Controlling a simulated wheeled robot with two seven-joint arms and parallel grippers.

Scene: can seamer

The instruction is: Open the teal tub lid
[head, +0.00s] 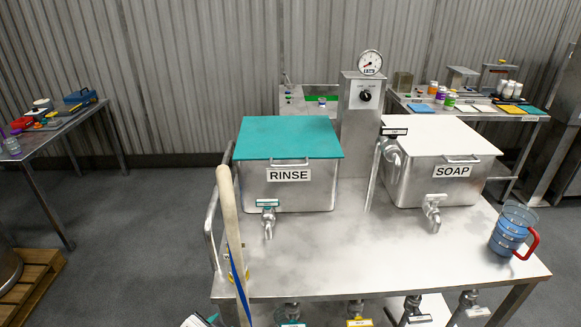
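The teal tub lid (290,138) lies flat and closed over the metal tub labelled RINSE (310,196), left of centre on the steel table. A small metal handle (291,162) shows at the front edge just under the lid. The tub's front has a tap (268,222) with a teal tag. Neither of my grippers is in the head view. The tub's inside is hidden by the lid.
A metal SOAP tub (437,190) with a white lid stands to the right. A gauge column (362,120) rises between the tubs. A blue jug (511,230) with a red handle stands at the table's right. A pale pole (229,205) stands upright at the left edge.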

